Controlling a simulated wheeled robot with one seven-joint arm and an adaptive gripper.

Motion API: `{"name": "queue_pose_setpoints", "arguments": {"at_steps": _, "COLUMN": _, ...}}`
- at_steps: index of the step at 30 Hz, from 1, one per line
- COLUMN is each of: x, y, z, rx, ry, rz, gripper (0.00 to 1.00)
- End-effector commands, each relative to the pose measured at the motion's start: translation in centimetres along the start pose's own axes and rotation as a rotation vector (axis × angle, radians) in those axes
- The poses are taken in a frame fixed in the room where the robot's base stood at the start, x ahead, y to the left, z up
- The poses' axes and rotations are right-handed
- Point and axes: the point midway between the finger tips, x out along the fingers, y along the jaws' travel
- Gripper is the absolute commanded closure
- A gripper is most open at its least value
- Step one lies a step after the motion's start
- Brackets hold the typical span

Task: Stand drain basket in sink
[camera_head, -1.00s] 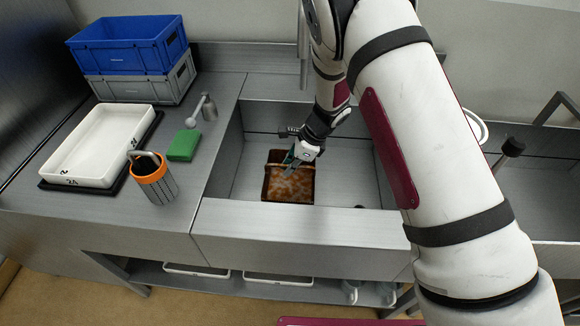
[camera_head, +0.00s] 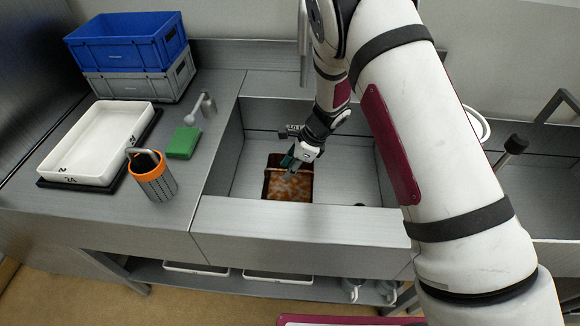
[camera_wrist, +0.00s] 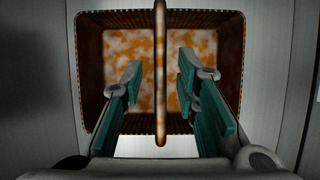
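The drain basket (camera_head: 274,188) is a brown, square, woven-looking basket with mottled orange and white inside. It stands in the left part of the steel sink (camera_head: 345,180), near its front wall. In the wrist view the basket (camera_wrist: 90,60) lies below my gripper, and its thin handle (camera_wrist: 160,125) crosses the middle of the picture. My gripper (camera_head: 290,166) is over the basket. Its green-padded fingers (camera_wrist: 160,82) are apart, one on each side of the handle, with gaps showing. I cannot tell how deep the handle sits between them.
Blue (camera_head: 120,56) and grey (camera_head: 135,86) crates are stacked behind. The sink's right part looks clear.

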Motion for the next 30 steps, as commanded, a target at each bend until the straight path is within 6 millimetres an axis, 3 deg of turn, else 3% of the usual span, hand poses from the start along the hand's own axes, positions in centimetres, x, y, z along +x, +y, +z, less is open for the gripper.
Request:
{"name": "queue_pose_setpoints", "arguments": {"at_steps": 7, "x": -0.2, "y": 0.0, "z": 0.1, "rx": 0.0, "ry": 0.0, "rz": -0.001, "gripper": 0.72}}
{"name": "queue_pose_setpoints", "arguments": {"at_steps": 11, "x": -1.4, "y": 0.1, "z": 0.7, "rx": -0.001, "ry": 0.0, "rz": -0.002, "gripper": 0.72}}
{"name": "queue_pose_setpoints", "arguments": {"at_steps": 24, "x": -10.2, "y": -0.1, "z": 0.5, "rx": 0.0, "ry": -0.001, "rz": -0.003, "gripper": 0.72}}
{"name": "queue_pose_setpoints", "arguments": {"at_steps": 30, "x": -12.5, "y": 0.0, "z": 0.5, "rx": 0.0, "ry": -0.001, "rz": -0.001, "gripper": 0.72}}
